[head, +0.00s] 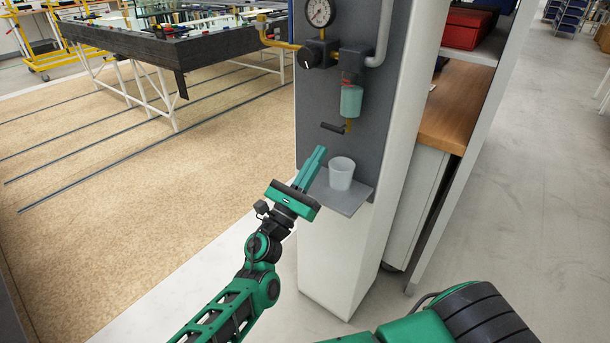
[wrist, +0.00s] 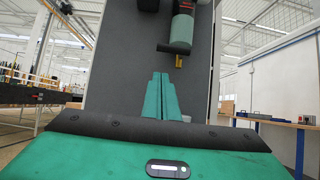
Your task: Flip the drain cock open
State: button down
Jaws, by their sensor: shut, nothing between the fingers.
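The drain cock is a small dark lever (head: 333,128) on a brass stem (head: 348,125), under a green-tinted filter bowl (head: 351,100) on the grey panel. In the wrist view the lever (wrist: 168,49) sticks out to the left of the brass stem (wrist: 179,61), roughly level, below the bowl (wrist: 181,33). My gripper (head: 321,150) is shut and empty. Its green fingertips point up at the panel, below and a little left of the lever, apart from it. In the wrist view the fingertips (wrist: 160,76) are just below the lever.
A translucent cup (head: 341,173) stands on a small grey shelf (head: 345,199) under the cock, just right of my fingers. A gauge (head: 319,12), black knob (head: 309,57) and pipes sit above. A wooden counter (head: 452,105) is at right.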

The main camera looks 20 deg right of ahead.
aim_at(335, 127)
jog(key=shift+w+d+r, duration=0.15)
jog(key=shift+r, duration=0.85)
jog(key=shift+w+d+r, duration=0.1)
jog(key=shift+d+r, duration=0.05)
jog(key=shift+r, duration=0.8)
